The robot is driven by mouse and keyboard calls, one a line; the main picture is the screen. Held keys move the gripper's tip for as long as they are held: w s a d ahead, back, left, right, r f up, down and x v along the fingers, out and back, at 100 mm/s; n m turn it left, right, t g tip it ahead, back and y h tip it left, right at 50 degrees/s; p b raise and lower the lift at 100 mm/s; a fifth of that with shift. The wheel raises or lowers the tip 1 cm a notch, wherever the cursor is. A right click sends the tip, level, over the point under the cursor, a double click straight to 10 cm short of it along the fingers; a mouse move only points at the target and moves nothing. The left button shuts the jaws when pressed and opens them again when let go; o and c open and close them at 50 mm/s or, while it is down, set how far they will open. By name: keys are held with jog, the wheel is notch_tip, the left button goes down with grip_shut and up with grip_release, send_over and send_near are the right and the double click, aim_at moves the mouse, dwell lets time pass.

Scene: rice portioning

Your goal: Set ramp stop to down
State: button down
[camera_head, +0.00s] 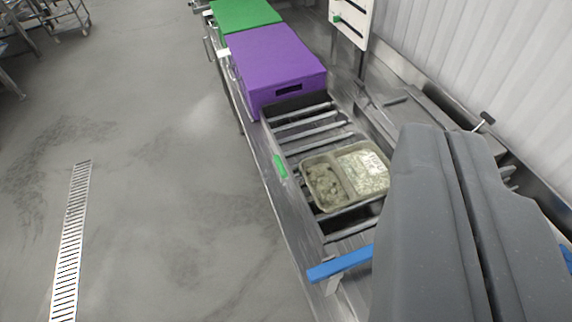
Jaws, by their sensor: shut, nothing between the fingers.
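My gripper (445,135) fills the right foreground; its two large grey fingers lie side by side with only a thin line between them, and it is shut and empty. A blue bar (340,264) on a pale bracket sticks out to the left of my gripper at the near end of the roller ramp (309,133). Its right end is hidden behind my gripper. A small green tab (280,166) sits on the ramp's left rail. I cannot tell which of these is the ramp stop. A two-compartment tray (325,188) with pale food rests on the rollers.
A purple box (272,62) stands at the ramp's far end, with a green box (243,14) behind it. A white panel with a green knob (350,18) stands at the back, before a ribbed wall (460,45).

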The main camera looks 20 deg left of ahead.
jog(key=c, duration=1.4)
grip_release()
jog(key=shift+w, duration=0.2)
jog(key=shift+o, duration=0.2)
jog(key=n+g+y+p, duration=0.1)
jog(key=n+g+p, duration=0.4)
jog(key=n+g, duration=0.4)
send_over(280, 164)
jog(key=s+d, duration=0.1)
jog(key=s, duration=0.5)
notch_tip(280, 164, down, 36)
jog(key=m+g, duration=0.1)
jog(key=x, duration=0.8)
jog(key=p+x, duration=0.1)
jog(key=x, duration=0.4)
jog(key=shift+s+f, duration=0.3)
jog(key=shift+s, duration=0.05)
